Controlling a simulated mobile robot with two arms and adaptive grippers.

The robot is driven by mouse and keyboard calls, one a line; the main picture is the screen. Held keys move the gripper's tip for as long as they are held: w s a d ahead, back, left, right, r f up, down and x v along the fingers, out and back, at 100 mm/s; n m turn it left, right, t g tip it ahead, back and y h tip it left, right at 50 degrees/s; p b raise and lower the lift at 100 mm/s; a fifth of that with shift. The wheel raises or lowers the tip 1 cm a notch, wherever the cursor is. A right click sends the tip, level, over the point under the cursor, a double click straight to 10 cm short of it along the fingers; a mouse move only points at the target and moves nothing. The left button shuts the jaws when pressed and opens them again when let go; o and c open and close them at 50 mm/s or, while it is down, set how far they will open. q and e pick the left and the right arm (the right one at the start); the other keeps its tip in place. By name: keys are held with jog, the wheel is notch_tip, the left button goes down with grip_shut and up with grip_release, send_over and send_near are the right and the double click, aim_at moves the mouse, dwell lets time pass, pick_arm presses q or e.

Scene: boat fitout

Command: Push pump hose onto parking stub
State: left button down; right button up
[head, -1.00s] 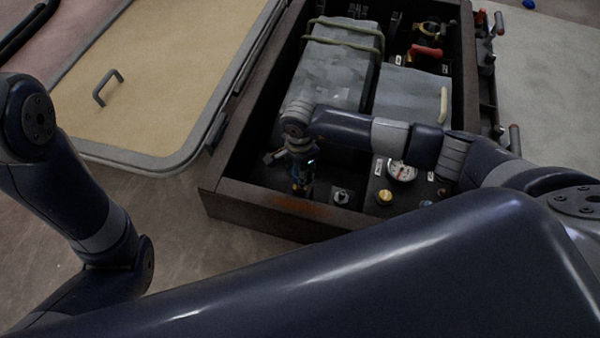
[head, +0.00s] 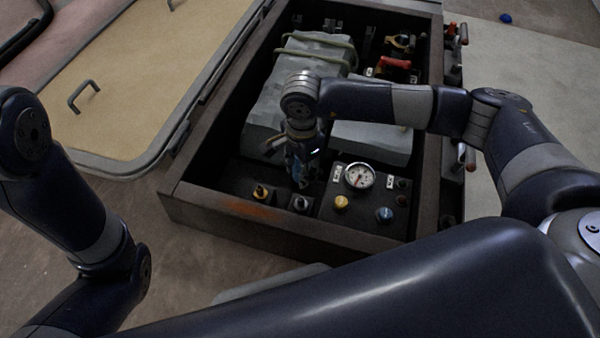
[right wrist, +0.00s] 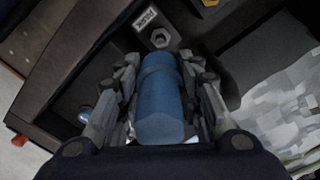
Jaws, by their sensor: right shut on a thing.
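My right gripper (head: 300,178) is inside the dark box, low over the front panel. In the right wrist view it is shut on a blue cylindrical hose end (right wrist: 162,98), one finger on each side. A grey hex-shaped stub (right wrist: 160,37) stands just past the hose end, beside a small white label. The same stub (head: 299,203) shows in the head view in front of the gripper. A yellow-topped fitting (head: 260,192) stands to its left. The hose end appears apart from both. My left gripper is out of view.
The box's front wall (head: 270,232) lies close to the gripper. A gauge (head: 359,176), a yellow knob (head: 341,202) and a blue knob (head: 385,214) are to the right. A strapped grey bundle (head: 300,85) fills the space behind. The open lid (head: 130,80) lies left.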

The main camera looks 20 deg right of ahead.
jog(key=f+b, duration=0.1)
jog(key=f, duration=0.1)
jog(key=b, duration=0.5)
send_over(301, 199)
notch_tip(301, 199, down, 6)
jog(key=shift+f, duration=0.2)
jog(key=shift+w+f+b, duration=0.1)
jog(key=shift+f+b, duration=0.55)
jog(key=shift+f, duration=0.1)
jog(key=shift+f, duration=0.15)
jog(key=shift+f+b, duration=2.15)
jog(key=shift+f, duration=0.8)
jog(key=o, duration=1.2)
